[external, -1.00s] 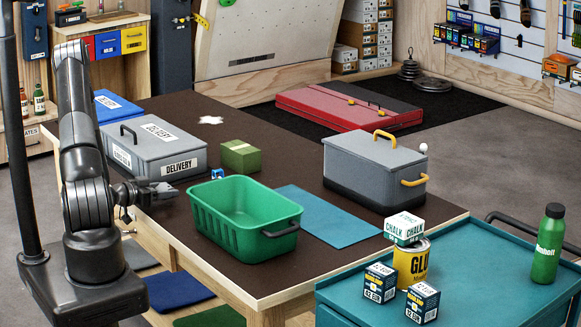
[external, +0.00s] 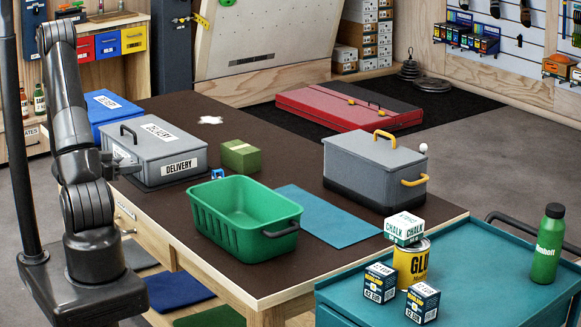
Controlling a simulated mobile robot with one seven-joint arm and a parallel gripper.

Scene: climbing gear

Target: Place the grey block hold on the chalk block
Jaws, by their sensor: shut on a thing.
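My gripper (external: 127,163) is beside the near left end of the grey delivery box, above the table's left edge. It is shut on a small grey piece, which I take for the grey block hold; it is small and hard to tell from the fingers and the box behind. The chalk block (external: 404,229), a white and green cube marked CHALK, sits on top of the yellow glue can (external: 411,265) on the teal cart at the right, far from my gripper.
The brown table (external: 262,120) carries the grey delivery box (external: 165,147), a green block (external: 240,155), a green basket (external: 215,222), a blue mat (external: 325,215) and a grey case (external: 372,175) with yellow handles. The teal cart (external: 475,270) also bears two dark boxes and a green bottle (external: 547,245).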

